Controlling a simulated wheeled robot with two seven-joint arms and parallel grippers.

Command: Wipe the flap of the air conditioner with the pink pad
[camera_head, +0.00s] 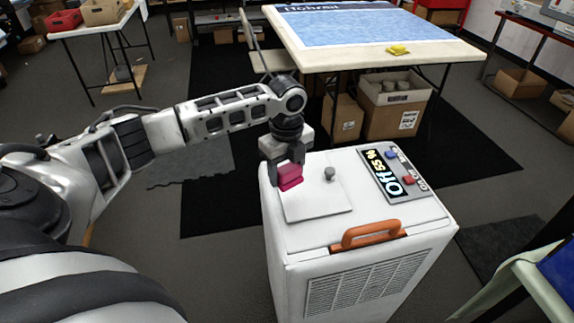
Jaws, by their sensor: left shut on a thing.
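The air conditioner (350,300) is a white box unit in front of me, with an orange handle (367,235) at its front top edge. Its flap (318,204) is a flat light panel on the left of the top, and it looks closed. A small grey knob (329,173) stands at the flap's far right. My left gripper (288,165) is shut on the pink pad (289,178) and points down over the flap's far left part. I cannot tell whether the pad touches the flap. My right gripper is not in view.
A dark panel (393,172) with a lit display and blue and red buttons lies right of the flap. Behind stands a table (440,51) with a blue mat and a yellow cloth (397,50). Cardboard boxes (392,112) sit under it.

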